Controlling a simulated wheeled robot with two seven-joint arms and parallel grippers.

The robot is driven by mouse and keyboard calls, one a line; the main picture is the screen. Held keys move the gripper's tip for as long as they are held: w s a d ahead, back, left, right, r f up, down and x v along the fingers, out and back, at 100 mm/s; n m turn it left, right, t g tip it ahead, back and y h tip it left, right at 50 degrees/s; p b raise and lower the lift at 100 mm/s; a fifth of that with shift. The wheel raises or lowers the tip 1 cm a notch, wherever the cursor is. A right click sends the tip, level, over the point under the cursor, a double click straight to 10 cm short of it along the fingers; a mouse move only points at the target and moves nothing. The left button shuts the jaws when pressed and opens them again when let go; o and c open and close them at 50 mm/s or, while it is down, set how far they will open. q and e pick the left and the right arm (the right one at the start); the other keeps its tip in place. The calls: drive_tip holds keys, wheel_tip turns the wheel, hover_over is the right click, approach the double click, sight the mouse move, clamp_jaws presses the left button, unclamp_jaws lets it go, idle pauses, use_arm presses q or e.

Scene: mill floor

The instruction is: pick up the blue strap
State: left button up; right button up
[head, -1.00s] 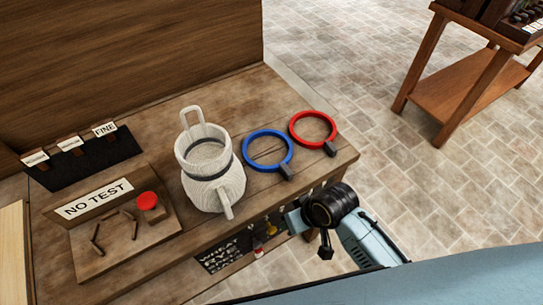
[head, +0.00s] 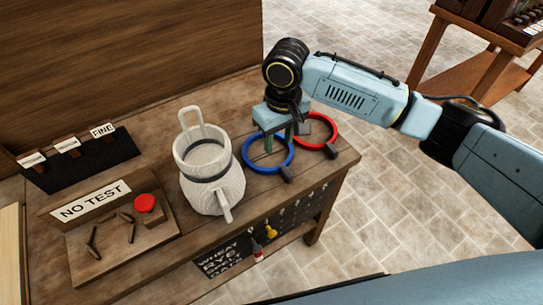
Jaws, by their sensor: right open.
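The blue strap (head: 247,161) is a ring with a dark grey buckle at its lower right. It lies on the wooden bench, right of a pale sack-like jug. My right gripper (head: 279,140) points down over the far right side of the blue ring, its fingers apart and covering part of it. I cannot tell whether the fingers touch the strap. The red strap (head: 334,131), a similar ring, lies close on the right, partly hidden by my gripper. My left gripper is not in view.
The pale jug (head: 213,193) with handles stands close left of the blue strap. A NO TEST board (head: 145,240) with a red button (head: 146,202) is at the left. The bench's (head: 248,92) right edge is near the red strap. A wooden stand (head: 480,80) is at the far right.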

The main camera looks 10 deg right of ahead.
drive_tip(key=b, duration=0.1)
hover_over(284, 168)
drive_tip(key=shift+m+h, duration=0.3)
drive_tip(key=f, duration=0.6)
drive_tip(key=shift+w+a+f, duration=0.1)
drive_tip(key=shift+a+f, duration=0.1)
drive_tip(key=shift+f, duration=0.1)
drive_tip(key=shift+d+f+b, duration=0.15)
drive_tip(key=shift+f+b, duration=0.15)
drive_tip(key=shift+f, duration=1.1)
drive_tip(key=shift+d+f+b, duration=0.1)
drive_tip(key=shift+f+b, duration=0.2)
drive_tip(key=shift+f, duration=1.05)
drive_tip(key=shift+s, duration=0.2)
clamp_jaws()
